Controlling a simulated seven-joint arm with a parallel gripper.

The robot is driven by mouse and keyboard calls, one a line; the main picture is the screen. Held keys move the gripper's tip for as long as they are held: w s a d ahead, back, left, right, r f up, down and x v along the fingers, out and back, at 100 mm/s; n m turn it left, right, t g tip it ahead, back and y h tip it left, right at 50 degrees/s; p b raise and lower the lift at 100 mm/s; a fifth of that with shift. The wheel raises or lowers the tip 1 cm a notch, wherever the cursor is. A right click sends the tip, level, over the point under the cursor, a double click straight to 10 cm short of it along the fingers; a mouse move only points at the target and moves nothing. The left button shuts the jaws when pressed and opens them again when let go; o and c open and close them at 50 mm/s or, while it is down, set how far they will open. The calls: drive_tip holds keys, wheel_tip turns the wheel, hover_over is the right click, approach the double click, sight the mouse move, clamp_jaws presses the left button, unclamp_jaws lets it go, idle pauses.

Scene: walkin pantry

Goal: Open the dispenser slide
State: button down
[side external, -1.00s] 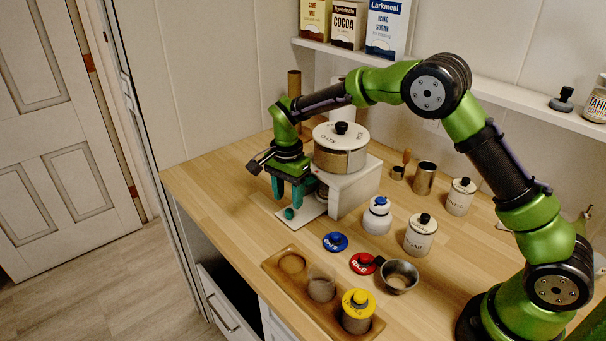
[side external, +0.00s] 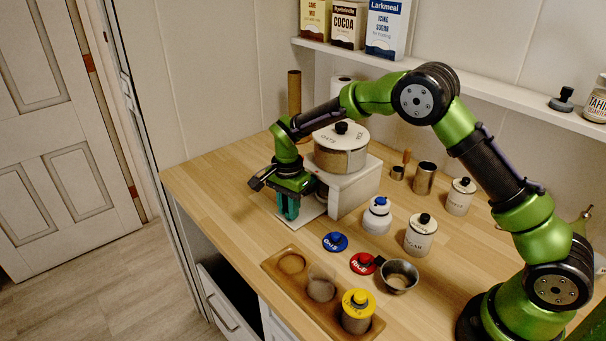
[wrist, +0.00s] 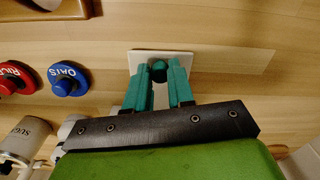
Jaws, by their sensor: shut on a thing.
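The dispenser (side external: 352,188) is a white stand on the counter with a round lidded drum (side external: 341,152) on top. My gripper (side external: 289,215) is in front of the dispenser, pointing down, with teal fingers. In the wrist view its fingers (wrist: 160,72) are closed around the knob, one on each side. The inner part of the slide is hidden by the stand and my gripper.
A wooden tray (side external: 274,268) with round wells holds a yellow-lidded jar (side external: 357,309). A blue lid (side external: 335,242), a red lid (side external: 363,263), a metal bowl (side external: 399,276), a white bottle (side external: 377,215) and canisters (side external: 420,235) stand to the right. The counter left of my gripper is clear.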

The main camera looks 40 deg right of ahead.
drive_tip(key=shift+a, duration=0.1)
drive_tip(key=a, duration=1.4)
drive_tip(key=shift+a, duration=0.2)
drive_tip(key=c, duration=1)
unclamp_jaws()
wheel_tip(320, 180, up, 17)
drive_tip(key=shift+f, duration=0.1)
